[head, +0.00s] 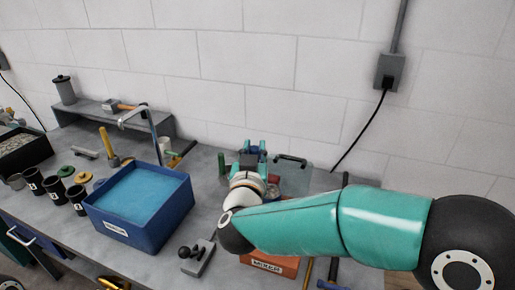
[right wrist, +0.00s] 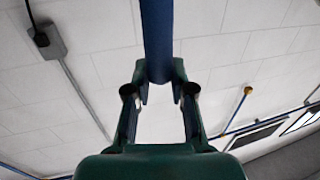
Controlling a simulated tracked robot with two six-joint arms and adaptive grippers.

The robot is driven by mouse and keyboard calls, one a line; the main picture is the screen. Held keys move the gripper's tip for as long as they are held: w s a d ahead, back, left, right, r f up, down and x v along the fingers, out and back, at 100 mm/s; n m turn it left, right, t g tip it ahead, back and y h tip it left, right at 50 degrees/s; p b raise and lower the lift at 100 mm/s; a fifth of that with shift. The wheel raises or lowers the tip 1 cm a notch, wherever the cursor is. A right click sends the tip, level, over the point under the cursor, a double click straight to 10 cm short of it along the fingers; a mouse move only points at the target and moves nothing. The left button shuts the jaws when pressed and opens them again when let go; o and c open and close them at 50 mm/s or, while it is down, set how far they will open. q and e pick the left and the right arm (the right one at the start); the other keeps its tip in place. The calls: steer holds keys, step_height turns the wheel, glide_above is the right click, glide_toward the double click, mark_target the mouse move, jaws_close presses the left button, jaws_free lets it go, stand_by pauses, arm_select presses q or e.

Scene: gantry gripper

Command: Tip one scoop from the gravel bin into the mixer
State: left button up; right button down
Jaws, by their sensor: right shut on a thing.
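The orange mixer (head: 272,264), with a label on its front, stands on the bench and is largely hidden behind my right arm. A dark bin with grey gravel-like contents (head: 22,150) is at the far left edge, partly cut off. My right gripper (head: 254,150) is above and behind the mixer. In the right wrist view, a blue bar (right wrist: 157,40) runs down between the fingers of my right gripper (right wrist: 160,98), which is shut on it. Whether this bar belongs to a scoop cannot be told. My left gripper is not in view.
A blue bin with light-blue contents (head: 101,218) stands left of the mixer. Black labelled cups (head: 55,190) are left of it. A grey shelf (head: 88,107) stands by the wall. A translucent panel (head: 292,176) is behind my arm.

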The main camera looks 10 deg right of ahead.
step_height(320, 180, down, 2)
steer(key=shift+f+b, duration=0.1)
steer(key=shift+b, duration=0.6)
steer(key=s+d+f+m+t+h+b, duration=0.1)
steer(key=s+d+m+b, duration=0.5)
steer(key=b, duration=1.3)
steer(key=shift+s+d+m+t+h+b, duration=0.2)
steer(key=shift+s+m+t+h+b, duration=0.2)
steer(key=shift+s+m+t+h, duration=0.55)
steer(key=shift+w, duration=0.15)
steer(key=shift+m, duration=0.25)
steer(key=shift+s+d+f+m+g+h+b, duration=0.15)
steer(key=shift+s+d+f+m+h+b, duration=0.65)
steer(key=shift+b, duration=1.25)
steer(key=shift+s+d+f+m+g+h+b, duration=0.1)
steer(key=shift+s+d+f+m+h+b, duration=0.45)
steer(key=shift+m+b, duration=1)
